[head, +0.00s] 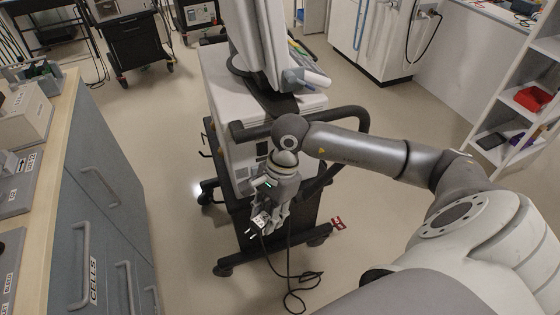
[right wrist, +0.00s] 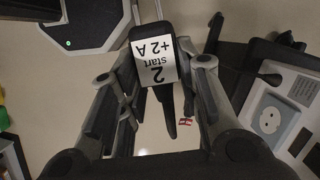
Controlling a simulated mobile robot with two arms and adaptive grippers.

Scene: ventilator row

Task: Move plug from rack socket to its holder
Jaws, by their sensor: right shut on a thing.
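My right gripper (head: 268,212) is in front of the ventilator cart, pointing down. It is shut on a plug (head: 259,220), whose metal pins show free in the air. In the right wrist view the plug (right wrist: 153,66) sits between the fingers of my right gripper (right wrist: 160,85), with a white label reading "2 start +2 A". Its black cable (head: 289,262) hangs down to a loop on the floor. A round socket (right wrist: 269,119) in a pale housing shows at the right of the wrist view, apart from the plug. I cannot make out the holder. My left gripper is not in view.
The ventilator cart (head: 225,95) has a dark push handle, screen and wheeled base close around my right arm. A drawer counter (head: 105,225) stands at the left, shelves (head: 490,110) at the right. A small red-marked item (head: 337,223) is by the base. Open floor lies between.

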